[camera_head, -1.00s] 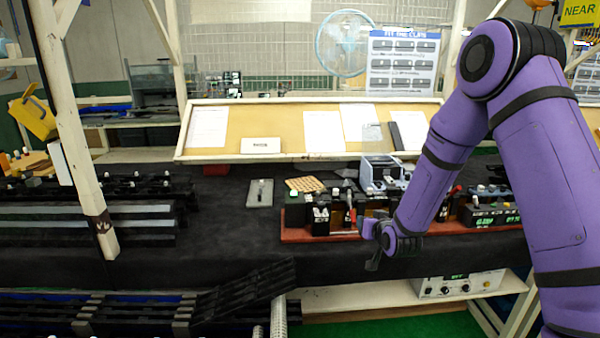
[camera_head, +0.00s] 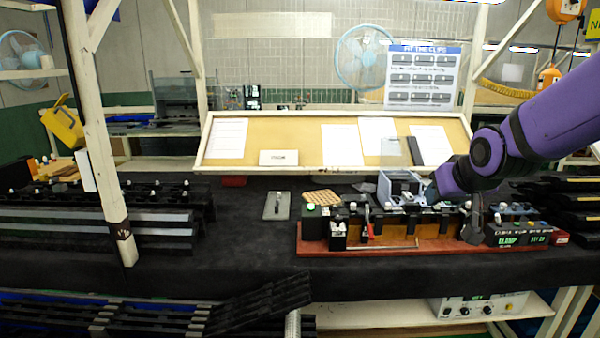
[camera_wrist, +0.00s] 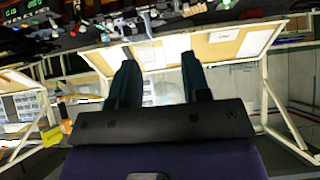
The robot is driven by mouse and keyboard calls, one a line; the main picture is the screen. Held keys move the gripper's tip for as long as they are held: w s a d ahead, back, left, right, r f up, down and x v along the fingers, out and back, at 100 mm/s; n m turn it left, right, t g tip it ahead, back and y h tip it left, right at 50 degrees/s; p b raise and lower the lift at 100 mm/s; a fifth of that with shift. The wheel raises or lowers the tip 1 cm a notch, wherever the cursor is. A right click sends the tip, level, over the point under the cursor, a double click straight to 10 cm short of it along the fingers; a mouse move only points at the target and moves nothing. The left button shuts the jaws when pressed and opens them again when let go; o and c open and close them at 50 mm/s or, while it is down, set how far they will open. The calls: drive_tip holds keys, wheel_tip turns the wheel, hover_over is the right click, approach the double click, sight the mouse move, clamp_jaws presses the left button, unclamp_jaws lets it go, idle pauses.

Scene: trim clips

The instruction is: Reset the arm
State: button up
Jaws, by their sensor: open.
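My gripper (camera_wrist: 157,54) shows in the wrist view with its two dark fingers apart and nothing between them. In the head view my purple arm comes in from the right, with its elbow above the right part of the clip fixture (camera_head: 312,246). The forearm is foreshortened and points away, so the gripper is mostly hidden there. The fixture stands on a reddish base on the dark bench. A grey-blue device (camera_head: 385,184) stands behind it, close to my forearm in the picture.
A slanted board (camera_head: 300,139) with papers stands along the back of the bench. A white post (camera_head: 103,170) and black rails (camera_head: 150,228) are on the left. Black stacked parts (camera_head: 575,205) are at the right. The bench between rails and fixture is mostly clear.

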drive_tip(key=s+d+r+g, duration=0.1)
drive_tip(key=s+r+g, duration=0.1)
drive_tip(key=s, duration=1)
drive_tip(key=s+r+g, duration=0.1)
drive_tip(key=s+r, duration=0.2)
drive_tip(key=s, duration=0.9)
drive_tip(key=shift+d+g, duration=0.4)
drive_tip(key=shift+r, duration=0.15)
